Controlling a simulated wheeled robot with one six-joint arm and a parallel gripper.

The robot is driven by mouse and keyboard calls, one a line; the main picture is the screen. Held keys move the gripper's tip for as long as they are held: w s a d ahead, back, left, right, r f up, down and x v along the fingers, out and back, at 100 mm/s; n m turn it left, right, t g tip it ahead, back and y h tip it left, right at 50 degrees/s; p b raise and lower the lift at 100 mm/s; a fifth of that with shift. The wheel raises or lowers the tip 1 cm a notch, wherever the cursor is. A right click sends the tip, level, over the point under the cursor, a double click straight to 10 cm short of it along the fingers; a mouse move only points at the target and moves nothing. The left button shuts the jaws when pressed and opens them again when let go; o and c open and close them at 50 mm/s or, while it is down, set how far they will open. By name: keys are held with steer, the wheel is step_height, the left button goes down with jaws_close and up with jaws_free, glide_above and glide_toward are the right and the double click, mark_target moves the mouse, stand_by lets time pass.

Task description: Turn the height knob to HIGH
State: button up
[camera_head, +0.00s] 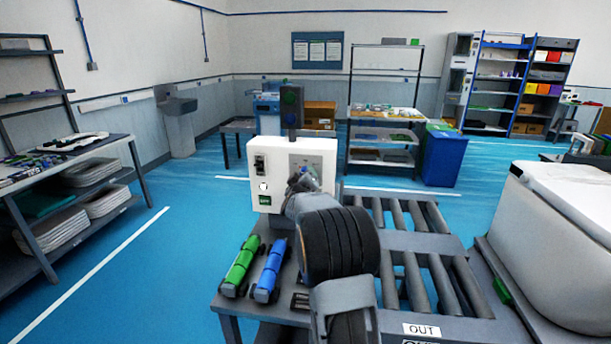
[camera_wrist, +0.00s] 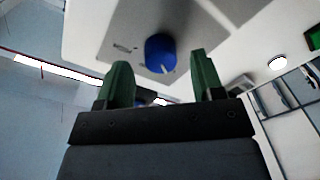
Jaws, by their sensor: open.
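The height knob (camera_wrist: 160,53) is a round blue knob on a grey plate (camera_wrist: 125,38) of the white control box. Its pale pointer mark shows on the edge nearest my gripper in the wrist view. My gripper (camera_wrist: 162,80) is open, with its two green fingers spread, one to each side of the knob's line. The knob appears just beyond the fingertips, not between them. In the head view my gripper (camera_head: 303,182) is close in front of the white control box (camera_head: 273,178), and my arm hides part of the panel. The setting labels cannot be read.
A black switch (camera_head: 259,165) and a small green-lit part (camera_head: 265,200) are on the box's left side. A dark stack light (camera_head: 291,105) stands on top. Green (camera_head: 240,266) and blue (camera_head: 271,270) cylindrical items lie left of my arm. A roller conveyor (camera_head: 420,270) lies right.

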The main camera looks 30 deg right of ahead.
steer(key=shift+x, duration=1)
steer(key=c, duration=0.9)
steer(key=shift+f+m, duration=0.1)
steer(key=shift+m, duration=0.2)
steer(key=m+b, duration=0.3)
steer(key=m, duration=0.4)
steer(key=m+h+b, duration=0.1)
steer(key=m+b, duration=0.3)
steer(key=m, duration=0.3)
steer(key=m+b, duration=0.3)
steer(key=m, duration=0.4)
steer(key=shift+w+a+m, duration=0.3)
steer(key=shift+m, duration=0.1)
steer(key=shift+m+b, duration=0.3)
